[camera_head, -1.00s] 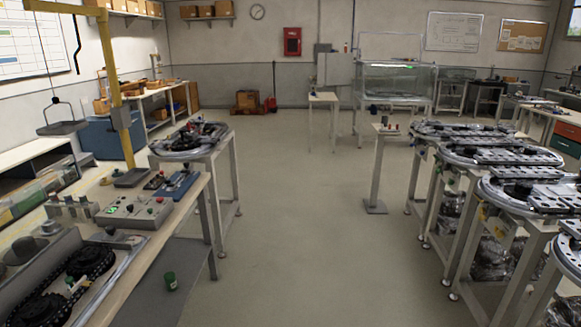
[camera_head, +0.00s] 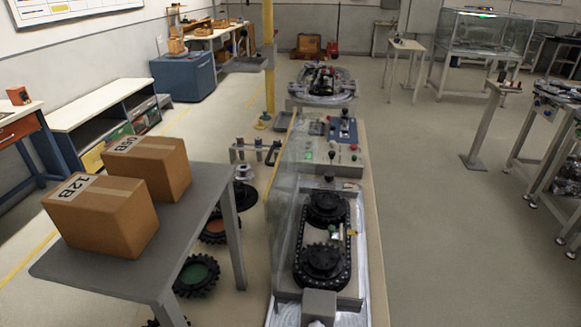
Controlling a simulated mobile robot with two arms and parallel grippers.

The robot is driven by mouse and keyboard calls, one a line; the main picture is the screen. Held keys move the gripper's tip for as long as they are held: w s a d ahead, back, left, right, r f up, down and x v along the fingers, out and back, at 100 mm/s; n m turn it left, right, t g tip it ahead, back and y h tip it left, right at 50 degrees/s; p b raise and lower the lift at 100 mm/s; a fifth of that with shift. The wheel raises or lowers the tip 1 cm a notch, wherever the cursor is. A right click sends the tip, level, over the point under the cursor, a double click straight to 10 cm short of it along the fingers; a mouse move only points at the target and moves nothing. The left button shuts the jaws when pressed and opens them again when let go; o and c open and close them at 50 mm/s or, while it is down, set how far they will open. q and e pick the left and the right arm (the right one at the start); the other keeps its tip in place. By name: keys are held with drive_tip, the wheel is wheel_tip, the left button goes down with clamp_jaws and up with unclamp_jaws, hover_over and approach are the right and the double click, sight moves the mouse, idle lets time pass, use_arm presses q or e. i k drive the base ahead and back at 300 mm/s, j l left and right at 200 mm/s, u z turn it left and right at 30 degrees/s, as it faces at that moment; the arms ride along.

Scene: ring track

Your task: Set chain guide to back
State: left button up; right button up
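A black chain (camera_head: 298,262) runs around two toothed sprockets, a far one (camera_head: 325,207) and a near one (camera_head: 322,258), in a long pale tray. Between the sprockets, on the right, sits a small pale piece with a green knob (camera_head: 332,231). It may be the chain guide, but it is too small to tell its setting. A clear panel (camera_head: 283,220) stands along the left side of the tray. Neither of my grippers is in view.
A control panel (camera_head: 333,155) with buttons and a green light lies beyond the tray. A grey table (camera_head: 200,215) with two cardboard boxes (camera_head: 105,215) stands at left. Loose gears (camera_head: 196,275) lie near it. Open floor (camera_head: 440,230) lies to the right.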

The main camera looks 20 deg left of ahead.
sight(332, 235)
drive_tip(key=k+j, duration=0.1)
drive_tip(key=j, duration=0.65)
drive_tip(key=k+j, duration=0.15)
drive_tip(key=j, duration=0.25)
drive_tip(key=k+j, duration=0.1)
drive_tip(key=j, duration=0.3)
